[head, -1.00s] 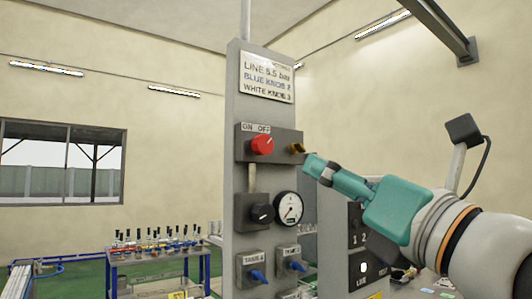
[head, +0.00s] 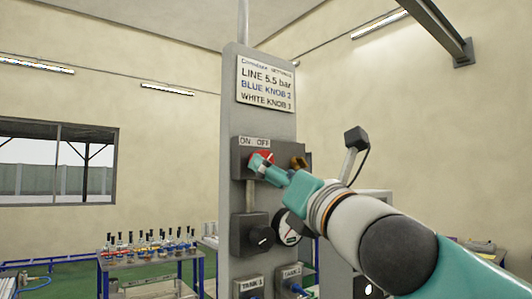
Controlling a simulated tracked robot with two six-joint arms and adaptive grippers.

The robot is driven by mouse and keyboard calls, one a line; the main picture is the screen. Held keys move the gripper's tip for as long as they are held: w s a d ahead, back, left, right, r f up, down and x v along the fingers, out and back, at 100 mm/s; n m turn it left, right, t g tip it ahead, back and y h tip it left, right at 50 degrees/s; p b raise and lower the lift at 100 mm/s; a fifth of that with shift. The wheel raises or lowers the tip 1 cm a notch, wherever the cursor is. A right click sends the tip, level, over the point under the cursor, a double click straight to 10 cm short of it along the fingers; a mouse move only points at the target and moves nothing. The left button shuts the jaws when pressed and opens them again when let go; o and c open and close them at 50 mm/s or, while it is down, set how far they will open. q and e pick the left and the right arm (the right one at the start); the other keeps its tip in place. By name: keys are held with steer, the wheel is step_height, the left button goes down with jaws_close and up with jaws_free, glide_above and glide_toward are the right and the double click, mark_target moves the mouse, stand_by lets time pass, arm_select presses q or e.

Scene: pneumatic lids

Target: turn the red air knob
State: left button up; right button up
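The red air knob (head: 266,155) sits on a dark box under an ON OFF label on the grey panel column (head: 231,120). My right gripper (head: 258,163), teal, comes in from the right and its fingertips are at the knob, covering its lower part. I cannot tell whether the fingers touch or grip the knob. My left gripper is not in view.
A sign (head: 266,83) above reads LINE 5.5 bar. A black knob (head: 261,236) and a pressure gauge (head: 290,228), partly hidden by my arm, are below. A table with several bottles (head: 150,262) stands at left.

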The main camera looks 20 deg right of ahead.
mark_target(265, 154)
steer(key=shift+p+x, duration=0.75)
steer(key=shift+x, duration=1.4)
steer(key=c, duration=1.1)
steer(key=shift+c, duration=0.2)
